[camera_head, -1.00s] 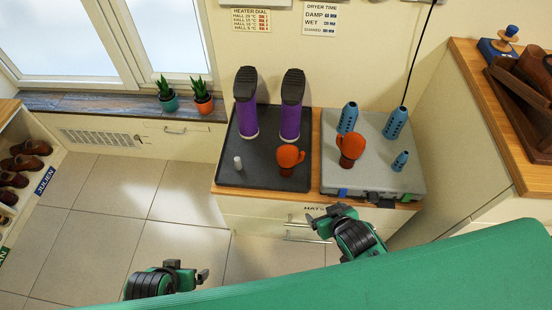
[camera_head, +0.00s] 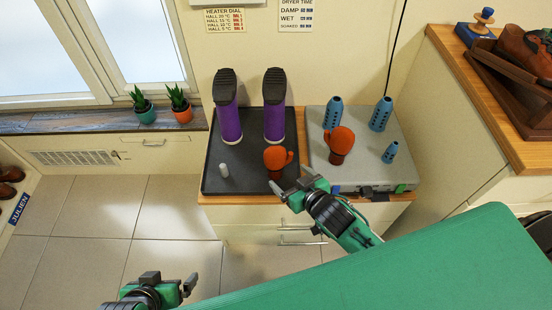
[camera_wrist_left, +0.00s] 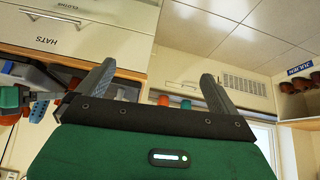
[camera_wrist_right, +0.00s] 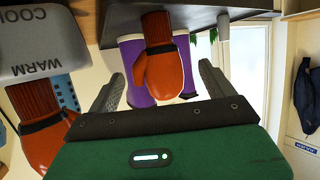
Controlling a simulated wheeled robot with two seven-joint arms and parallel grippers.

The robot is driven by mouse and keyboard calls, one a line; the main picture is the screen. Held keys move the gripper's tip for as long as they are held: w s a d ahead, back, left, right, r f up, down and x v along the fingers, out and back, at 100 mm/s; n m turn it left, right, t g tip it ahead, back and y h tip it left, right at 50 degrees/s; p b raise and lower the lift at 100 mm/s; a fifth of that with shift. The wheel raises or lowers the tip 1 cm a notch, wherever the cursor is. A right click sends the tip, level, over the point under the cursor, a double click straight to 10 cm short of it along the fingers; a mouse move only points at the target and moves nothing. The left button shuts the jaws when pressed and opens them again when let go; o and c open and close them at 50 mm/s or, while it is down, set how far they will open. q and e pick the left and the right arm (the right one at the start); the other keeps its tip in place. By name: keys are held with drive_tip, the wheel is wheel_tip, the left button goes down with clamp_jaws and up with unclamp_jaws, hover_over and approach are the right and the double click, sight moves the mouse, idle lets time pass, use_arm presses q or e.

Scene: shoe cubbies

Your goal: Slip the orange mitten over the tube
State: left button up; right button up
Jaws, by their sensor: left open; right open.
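An orange mitten (camera_head: 278,158) stands upright, cuff down, at the front right of the black tray (camera_head: 222,188). A second orange mitten (camera_head: 340,142) stands cuff down on the grey dryer (camera_head: 350,176); what is inside its cuff is hidden. A short blue perforated tube (camera_head: 390,152) stands bare at the dryer's front right, with two taller blue tubes (camera_head: 333,112) (camera_head: 381,114) behind. My right gripper (camera_head: 292,182) is open and empty just in front of the tray mitten, which lies between its fingers in the right wrist view (camera_wrist_right: 160,75).
Two purple boots (camera_head: 228,120) (camera_head: 274,120) stand at the back of the tray, and a small grey peg (camera_head: 224,171) stands at its front left. Two potted plants (camera_head: 145,114) (camera_head: 181,112) sit on the sill. A wooden-topped cabinet (camera_head: 480,100) rises at the right. The floor at left is clear.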

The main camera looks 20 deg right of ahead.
sight(282, 166)
drive_tip(key=x, duration=0.5)
drive_tip(key=shift+f+b, duration=0.1)
drive_tip(key=shift+b, duration=0.25)
drive_tip(key=shift+d+b+x, duration=0.25)
drive_tip(key=shift+b+x, duration=0.05)
drive_tip(key=shift+x, duration=0.85)
drive_tip(key=shift+d+b+x, duration=0.25)
drive_tip(key=shift+x, duration=0.9)
drive_tip(key=shift+w+a, duration=0.2)
drive_tip(key=shift+w, duration=0.45)
use_arm(q)
drive_tip(key=d+t, duration=0.1)
drive_tip(key=w+d+t+h, duration=0.1)
drive_tip(key=d, duration=0.1)
drive_tip(key=w+d, duration=0.1)
drive_tip(key=shift+w+d+f+t+h, duration=0.15)
drive_tip(key=shift+w+f+t+h, duration=0.1)
drive_tip(key=shift+f+t+h, duration=0.15)
use_arm(e)
drive_tip(key=c, duration=1)
